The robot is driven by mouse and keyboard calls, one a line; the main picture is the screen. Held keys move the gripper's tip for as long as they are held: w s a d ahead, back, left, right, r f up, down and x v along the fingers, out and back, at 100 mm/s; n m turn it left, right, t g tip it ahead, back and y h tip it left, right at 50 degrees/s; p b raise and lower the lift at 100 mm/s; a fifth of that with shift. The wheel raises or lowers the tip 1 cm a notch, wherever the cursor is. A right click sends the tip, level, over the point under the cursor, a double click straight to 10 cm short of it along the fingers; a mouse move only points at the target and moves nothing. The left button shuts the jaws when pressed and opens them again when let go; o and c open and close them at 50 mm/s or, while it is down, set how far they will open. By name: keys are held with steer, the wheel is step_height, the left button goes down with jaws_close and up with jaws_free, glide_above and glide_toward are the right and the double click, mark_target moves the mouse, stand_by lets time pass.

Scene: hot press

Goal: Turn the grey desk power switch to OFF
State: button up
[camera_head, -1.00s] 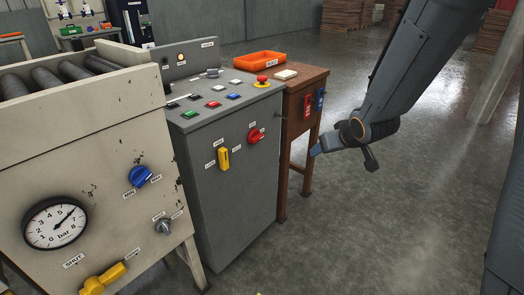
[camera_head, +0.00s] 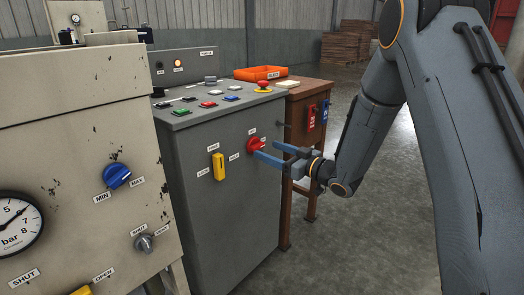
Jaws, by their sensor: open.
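The grey desk (camera_head: 225,225) stands in the middle of the view. On its front panel are a red rotary switch (camera_head: 255,144) and, to its left, a yellow lever (camera_head: 218,167), which stands upright. Small white labels sit around both; their words are too small to read surely. My gripper (camera_head: 273,153) is open and empty, its two blue-grey fingers pointing left at the red switch. The lower fingertip is close to the switch's lower right edge; I cannot tell if it touches. The fingers partly hide the panel right of the switch.
The worn cream press (camera_head: 90,150) with a blue knob (camera_head: 116,176), a grey knob (camera_head: 143,243) and a pressure gauge stands close on the left. Coloured buttons and a red mushroom button (camera_head: 263,85) are on the desk top. A brown wooden stand (camera_head: 304,92) with an orange tray (camera_head: 261,73) is behind.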

mark_target(260, 146)
steer(key=shift+b+x, duration=0.3)
steer(key=shift+x, duration=1.95)
steer(key=shift+d, duration=0.1)
steer(key=c, duration=1)
